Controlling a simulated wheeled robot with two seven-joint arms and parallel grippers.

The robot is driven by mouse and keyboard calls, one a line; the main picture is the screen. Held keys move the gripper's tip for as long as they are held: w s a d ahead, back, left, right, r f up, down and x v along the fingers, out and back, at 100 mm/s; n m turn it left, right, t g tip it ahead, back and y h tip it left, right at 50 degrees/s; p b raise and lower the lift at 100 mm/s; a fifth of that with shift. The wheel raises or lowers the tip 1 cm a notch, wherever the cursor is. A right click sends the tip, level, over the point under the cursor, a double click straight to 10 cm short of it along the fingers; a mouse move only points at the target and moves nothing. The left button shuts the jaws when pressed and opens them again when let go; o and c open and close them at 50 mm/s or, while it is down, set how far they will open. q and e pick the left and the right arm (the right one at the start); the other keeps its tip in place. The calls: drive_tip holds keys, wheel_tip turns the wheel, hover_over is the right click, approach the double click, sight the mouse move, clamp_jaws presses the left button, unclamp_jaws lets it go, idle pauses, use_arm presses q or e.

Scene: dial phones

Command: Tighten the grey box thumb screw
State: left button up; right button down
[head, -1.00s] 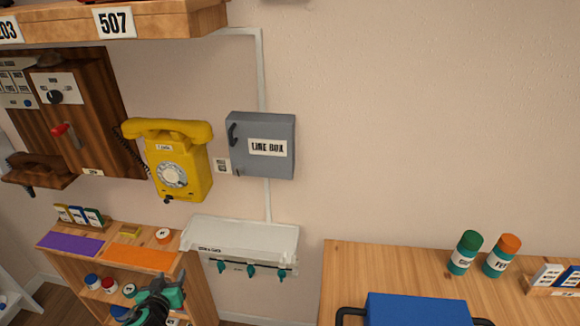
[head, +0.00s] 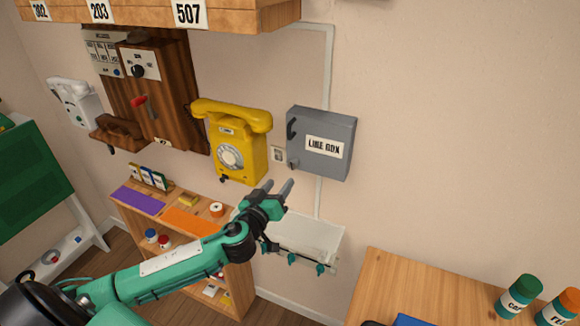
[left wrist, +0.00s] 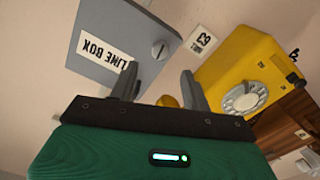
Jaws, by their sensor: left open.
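The grey box (head: 322,143), labelled LINE BOX, is on the wall right of the yellow phone. Its thumb screw (left wrist: 159,49) is a round slotted grey knob near one edge in the left wrist view. In the head view it is a small spot at the box's lower left (head: 293,164). My left gripper (head: 278,186) is open and empty, below and left of the box in the head view. In the left wrist view the screw appears just beyond the gap between the fingertips (left wrist: 158,72), with no contact seen. My right gripper is out of view.
The yellow dial phone (head: 232,143) hangs close left of the box, with a small tag (head: 278,155) between them. A white wall shelf with teal hooks (head: 305,238) is below. A wooden table (head: 400,280) stands at right. The wall right of the box is bare.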

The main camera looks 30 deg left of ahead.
sight(292, 167)
use_arm(q)
drive_tip(key=w, duration=0.2)
drive_tip(key=w+p, duration=0.1)
drive_tip(key=w, duration=0.1)
drive_tip(key=w+p, duration=0.1)
drive_tip(key=w, duration=0.1)
drive_tip(key=shift+a+r, duration=0.15)
drive_tip(key=shift+a, duration=0.1)
drive_tip(key=shift+w+p, duration=0.35)
drive_tip(key=shift+w, duration=0.45)
drive_tip(key=shift+f, duration=0.2)
drive_tip(key=c, duration=1)
